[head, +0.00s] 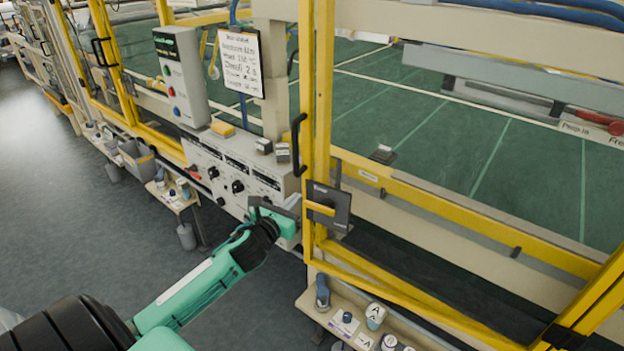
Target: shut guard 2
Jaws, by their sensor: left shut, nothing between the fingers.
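A yellow-framed guard (308,95) with a black pull handle (297,145) stands right of the control panel. No number shows on it, so I cannot tell if it is guard 2. A dark latch plate (341,212) with a yellow lever (320,208) is at its left post. I cannot tell whether the guard is fully closed against its frame. My left gripper (291,207) is shut and empty, just left of the post and below the handle, near the latch plate. I cannot tell if it touches anything. My right gripper is out of view.
A control panel (232,172) with knobs is directly behind my left gripper. A grey-green control box (182,78) and a handwritten sheet (240,62) are above it. A low shelf (315,303) with small items is below the guard. The floor (60,190) at left is clear.

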